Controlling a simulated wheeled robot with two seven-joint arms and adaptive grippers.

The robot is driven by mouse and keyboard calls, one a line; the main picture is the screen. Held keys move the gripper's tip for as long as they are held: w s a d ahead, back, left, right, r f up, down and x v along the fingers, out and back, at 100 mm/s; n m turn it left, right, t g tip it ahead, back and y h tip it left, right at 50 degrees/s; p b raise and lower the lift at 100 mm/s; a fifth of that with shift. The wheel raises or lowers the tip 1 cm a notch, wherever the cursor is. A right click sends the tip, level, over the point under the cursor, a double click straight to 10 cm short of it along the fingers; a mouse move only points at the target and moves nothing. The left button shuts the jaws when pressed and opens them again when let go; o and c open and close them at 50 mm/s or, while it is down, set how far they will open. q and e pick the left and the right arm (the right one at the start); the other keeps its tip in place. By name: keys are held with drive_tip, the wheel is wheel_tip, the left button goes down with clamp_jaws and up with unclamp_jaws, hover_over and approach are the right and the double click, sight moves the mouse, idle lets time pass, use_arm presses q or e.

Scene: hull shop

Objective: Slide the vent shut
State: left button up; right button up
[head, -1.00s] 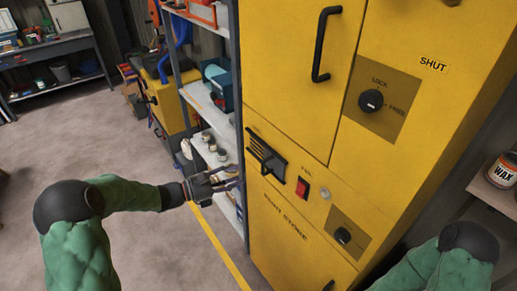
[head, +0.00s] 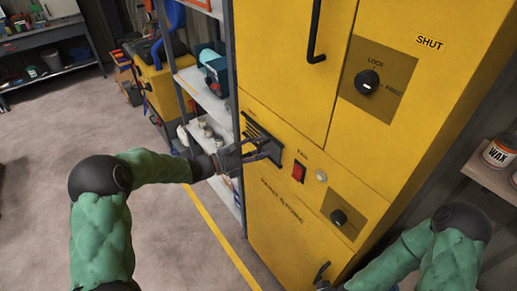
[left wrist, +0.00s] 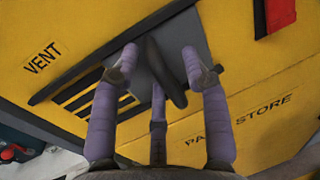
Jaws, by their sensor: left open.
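The vent (head: 250,126) is a dark slotted panel on the yellow cabinet front; it also shows in the left wrist view (left wrist: 84,101), labelled VENT. Several dark slots are uncovered. A grey slide plate (left wrist: 197,47) with a black upright handle (left wrist: 166,76) covers the end of the vent away from the label. My left gripper (head: 264,150) is at the vent, open. In the left wrist view its purple-grey fingers (left wrist: 160,72) stand on both sides of the handle. I cannot tell whether they touch it.
A red switch (head: 299,171) and a dial (head: 339,217) sit right of the vent. A long door handle (head: 314,32) is above. A shelf unit (head: 206,97) with jars stands close on the left. The floor (head: 165,245) in front is clear.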

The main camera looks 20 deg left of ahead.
use_arm(q)
drive_tip(key=shift+f, duration=0.1)
clamp_jaws()
drive_tip(key=w+a, duration=0.4)
drive_tip(key=a, duration=0.1)
drive_tip(key=w+a, duration=0.2)
drive_tip(key=a, duration=0.1)
drive_tip(key=shift+w+a+f, duration=0.2)
drive_tip(key=shift+a, duration=0.05)
unclamp_jaws()
drive_tip(key=shift+w+a, duration=0.1)
drive_tip(key=shift+r, duration=0.2)
